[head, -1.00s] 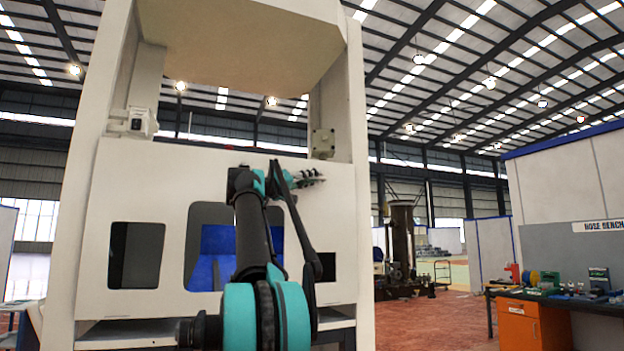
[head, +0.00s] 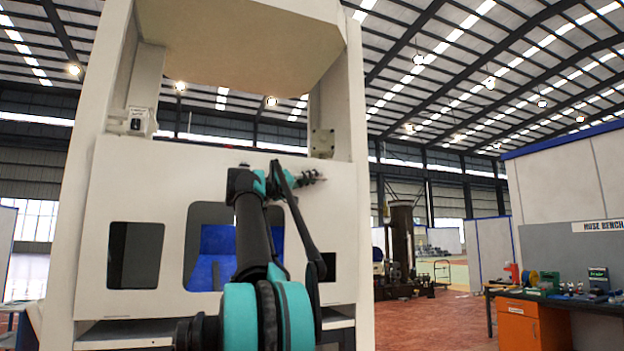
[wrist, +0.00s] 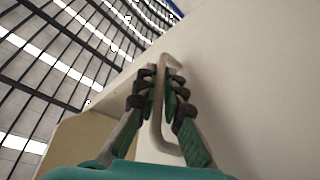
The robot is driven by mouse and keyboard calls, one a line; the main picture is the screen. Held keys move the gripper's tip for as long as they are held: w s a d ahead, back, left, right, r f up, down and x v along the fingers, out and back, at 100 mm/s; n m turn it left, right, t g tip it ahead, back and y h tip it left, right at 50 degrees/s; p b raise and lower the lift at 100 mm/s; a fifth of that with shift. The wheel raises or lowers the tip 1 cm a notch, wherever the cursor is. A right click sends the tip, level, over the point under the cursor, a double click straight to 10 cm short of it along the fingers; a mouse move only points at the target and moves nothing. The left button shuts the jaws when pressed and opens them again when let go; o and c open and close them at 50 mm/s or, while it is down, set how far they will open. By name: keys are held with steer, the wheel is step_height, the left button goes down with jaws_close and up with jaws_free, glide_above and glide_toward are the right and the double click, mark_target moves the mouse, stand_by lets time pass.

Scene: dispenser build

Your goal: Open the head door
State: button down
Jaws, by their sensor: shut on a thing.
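The white front panel (head: 150,195) of a tall white machine carries dark window openings; it appears to be the head door. My gripper (head: 310,178) is at the panel's upper right in the head view. In the wrist view my gripper (wrist: 160,90) is shut on a pale bent bar handle (wrist: 156,125), with a finger on each side. The handle stands out from the pale panel surface (wrist: 235,90). My arm covers part of the middle window and the panel's right half. The panel looks closed or nearly so; I cannot tell whether any gap shows.
The machine's pale overhang (head: 240,45) is above the panel, with an open gap between side posts. A blue part (head: 212,258) shows through the middle window. A workbench (head: 555,297) with an orange cabinet (head: 532,323) stands at right.

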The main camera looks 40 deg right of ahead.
steer(key=s+a+f+m+g, duration=0.35)
steer(key=s+f+m, duration=0.3)
steer(key=s, duration=0.65)
steer(key=s+a+f+m+g, duration=0.35)
steer(key=s+f+m, duration=0.35)
steer(key=s, duration=0.6)
steer(key=s+f+m+g+y, duration=0.1)
steer(key=s+f+m, duration=0.2)
steer(key=f, duration=1.2)
steer(key=s+a+f+m+g+y, duration=0.1)
steer(key=s+f+m, duration=0.3)
steer(key=f, duration=1.1)
steer(key=shift+s+g+y, duration=0.4)
steer(key=shift+g, duration=0.2)
steer(key=shift+m, duration=0.25)
steer(key=c, duration=1.9)
jaws_free()
steer(key=shift+a, duration=0.1)
